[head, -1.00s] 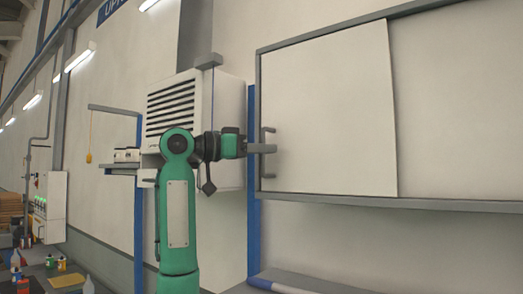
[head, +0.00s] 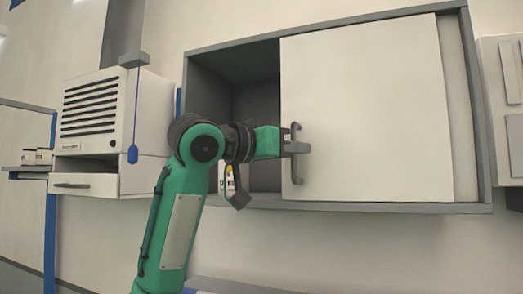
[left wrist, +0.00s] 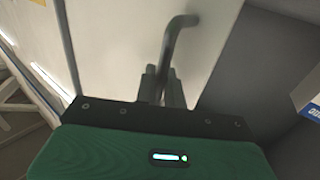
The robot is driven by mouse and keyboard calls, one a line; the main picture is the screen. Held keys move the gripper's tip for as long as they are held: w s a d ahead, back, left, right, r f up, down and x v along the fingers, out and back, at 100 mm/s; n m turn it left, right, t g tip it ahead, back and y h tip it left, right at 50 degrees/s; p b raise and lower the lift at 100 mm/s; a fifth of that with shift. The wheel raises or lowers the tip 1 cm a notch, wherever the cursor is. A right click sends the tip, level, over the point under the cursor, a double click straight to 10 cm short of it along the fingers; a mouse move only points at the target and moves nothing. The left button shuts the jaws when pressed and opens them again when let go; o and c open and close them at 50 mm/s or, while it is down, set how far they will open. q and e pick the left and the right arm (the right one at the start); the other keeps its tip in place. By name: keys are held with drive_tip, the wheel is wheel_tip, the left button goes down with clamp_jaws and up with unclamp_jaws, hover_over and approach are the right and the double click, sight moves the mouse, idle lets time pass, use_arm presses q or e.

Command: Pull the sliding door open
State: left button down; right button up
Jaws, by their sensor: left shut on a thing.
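The white sliding door (head: 375,110) of the grey-framed wall cabinet (head: 340,203) stands partly open, with the cabinet's dark left side uncovered. A grey bar handle (head: 297,180) is near the door's left edge. My left gripper (head: 297,147) is shut on the handle. In the left wrist view the fingers (left wrist: 162,88) close around the handle (left wrist: 178,35), which curves at its top. The door panel (left wrist: 120,45) fills the left of that view. My right gripper is not in view.
A small labelled container (head: 229,180) stands inside the opened left side, partly hidden by my left arm. A white louvred unit (head: 95,110) hangs left of the cabinet. A blue-edged shelf (head: 30,168) is at far left. Another wall box (head: 505,110) is at the right.

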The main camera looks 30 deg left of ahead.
use_arm(q)
drive_tip(key=shift+w+d, duration=0.1)
drive_tip(key=shift+d, duration=0.95)
drive_tip(key=c, duration=1.6)
unclamp_jaws()
drive_tip(key=b+v, duration=0.6)
drive_tip(key=v, duration=0.7)
drive_tip(key=shift+s+a+b, duration=0.2)
drive_tip(key=shift+s+b, duration=0.1)
